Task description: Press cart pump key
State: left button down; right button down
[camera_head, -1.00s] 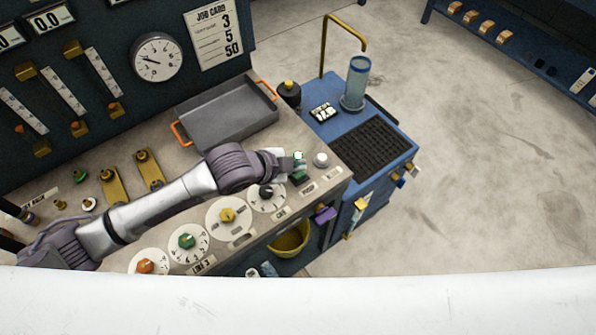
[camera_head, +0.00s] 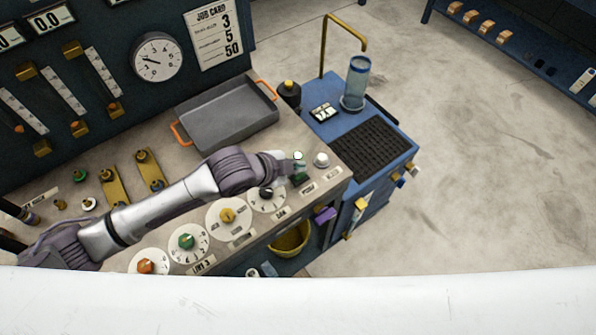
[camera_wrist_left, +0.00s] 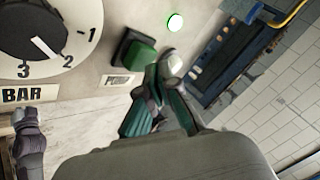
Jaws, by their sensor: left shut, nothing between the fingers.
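The green pump key (camera_head: 299,178) is a square button near the console's right front corner. In the left wrist view the green key (camera_wrist_left: 137,55) sits above its PUMP label (camera_wrist_left: 117,80). A round lamp (camera_wrist_left: 175,22) beside it glows green; it shows in the head view too (camera_head: 297,155). My left gripper (camera_head: 290,164) is over this corner of the console. In the wrist view its teal fingers (camera_wrist_left: 164,66) are shut and empty, just right of the key. I cannot tell whether they touch it. My right gripper is not in view.
The blue cart (camera_head: 392,168) stands right of the console, with a clear cylinder (camera_head: 356,84) and a small display (camera_head: 323,112). A grey tray (camera_head: 232,118) lies behind my arm. Dials (camera_head: 228,216) line the front.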

pick_arm(q)
jog(key=shift+f, duration=0.5)
dwell(0.4)
jog(key=shift+r+p, duration=1)
notch_tip(320, 180, up, 6)
jog(key=p, duration=0.6)
jog(key=shift+f, duration=0.1)
